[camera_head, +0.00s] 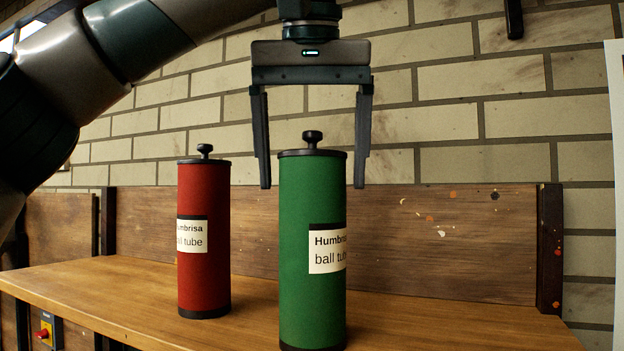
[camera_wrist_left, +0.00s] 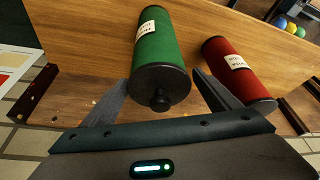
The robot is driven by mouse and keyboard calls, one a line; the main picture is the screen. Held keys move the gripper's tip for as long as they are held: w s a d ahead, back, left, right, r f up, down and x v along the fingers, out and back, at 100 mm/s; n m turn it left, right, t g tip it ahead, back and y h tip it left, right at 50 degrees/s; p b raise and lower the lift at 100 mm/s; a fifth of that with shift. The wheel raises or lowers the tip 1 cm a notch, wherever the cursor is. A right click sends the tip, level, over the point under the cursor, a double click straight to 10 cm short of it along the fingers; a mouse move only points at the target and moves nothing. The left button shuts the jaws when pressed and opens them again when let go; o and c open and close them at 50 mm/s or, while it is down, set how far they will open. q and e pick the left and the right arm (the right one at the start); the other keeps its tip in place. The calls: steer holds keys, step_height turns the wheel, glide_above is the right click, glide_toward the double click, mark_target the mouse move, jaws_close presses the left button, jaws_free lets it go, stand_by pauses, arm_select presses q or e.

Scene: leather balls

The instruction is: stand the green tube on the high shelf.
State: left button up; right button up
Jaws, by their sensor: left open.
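The green tube (camera_head: 312,270) stands upright on the wooden bench, with a dark lid, a knob on top and a white label. It also shows in the left wrist view (camera_wrist_left: 159,50), lid end towards the camera. My left gripper (camera_head: 314,186) is open and points down from above. Its two fingers hang on either side of the tube's top in the picture; I see no contact. The left wrist view shows the lid between the open fingers (camera_wrist_left: 158,100). The right gripper is in neither view. I cannot make out a high shelf.
A red tube (camera_head: 204,255) stands upright to the left of the green one, close to the left finger; it also shows in the left wrist view (camera_wrist_left: 238,70). The wooden bench (camera_head: 440,325) has a back board (camera_head: 450,240) before a brick wall. The bench is clear to the right.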

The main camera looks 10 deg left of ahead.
arm_select(q)
steer(key=p+v, duration=0.2)
steer(key=v, duration=0.7)
steer(key=shift+s+d+r, duration=0.1)
steer(key=shift+r, duration=0.05)
